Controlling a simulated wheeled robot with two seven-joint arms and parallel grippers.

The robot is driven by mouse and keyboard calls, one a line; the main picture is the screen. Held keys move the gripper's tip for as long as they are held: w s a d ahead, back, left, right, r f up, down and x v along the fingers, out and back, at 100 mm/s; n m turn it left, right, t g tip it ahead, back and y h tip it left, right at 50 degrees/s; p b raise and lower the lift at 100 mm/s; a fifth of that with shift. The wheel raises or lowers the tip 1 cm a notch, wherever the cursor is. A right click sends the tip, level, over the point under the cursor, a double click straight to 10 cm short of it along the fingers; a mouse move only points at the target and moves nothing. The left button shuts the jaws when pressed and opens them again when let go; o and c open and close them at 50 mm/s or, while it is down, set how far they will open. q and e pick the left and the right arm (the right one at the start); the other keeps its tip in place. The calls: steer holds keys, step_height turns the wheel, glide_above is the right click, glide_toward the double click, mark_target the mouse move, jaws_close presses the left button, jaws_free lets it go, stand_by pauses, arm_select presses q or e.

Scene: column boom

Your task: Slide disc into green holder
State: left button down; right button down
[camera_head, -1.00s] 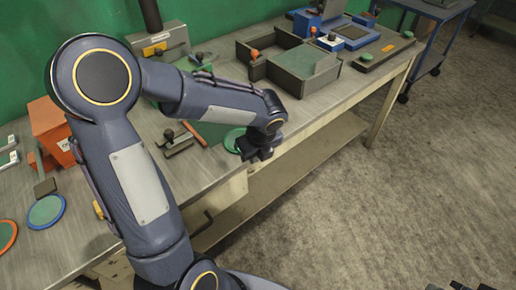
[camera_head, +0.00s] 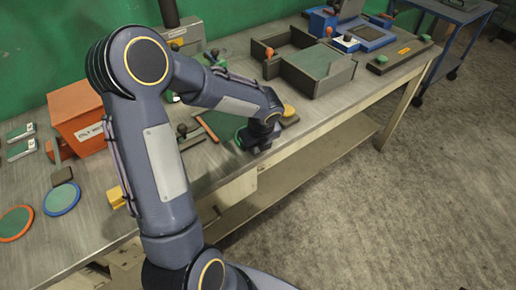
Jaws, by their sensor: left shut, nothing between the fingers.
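A green disc (camera_head: 241,136) lies flat on the bench near its front edge, partly hidden by my left gripper and wrist. My left gripper (camera_head: 258,147) points down just right of this disc, with its fingers shut and empty. I cannot tell whether it touches the disc. A green panel with a red-brown edge (camera_head: 213,124) lies just left of the disc, partly behind my forearm; I cannot tell if it is the green holder. A blue-rimmed disc (camera_head: 62,199) and an orange-rimmed disc (camera_head: 15,223) lie at the bench's left. My right gripper is out of view.
An orange box (camera_head: 80,112) stands at the back left of the bench (camera_head: 205,165). A grey open tray (camera_head: 318,68) and a blue device (camera_head: 362,36) stand farther right. A yellow round piece (camera_head: 289,110) lies beyond my gripper. Open floor is at the right.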

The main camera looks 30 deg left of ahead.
mark_target(238, 127)
arm_select(q)
steer(key=w+a+p, duration=0.1)
steer(key=w+a, duration=0.1)
steer(key=a, duration=0.1)
steer(key=w+a+p, duration=0.2)
steer(key=a, duration=0.2)
steer(key=w+a+p, duration=0.2)
steer(key=a, duration=0.1)
steer(key=shift+a+r, duration=0.1)
steer(key=shift+a, duration=0.1)
steer(key=shift+w+a, duration=0.15)
steer(key=shift+w, duration=0.05)
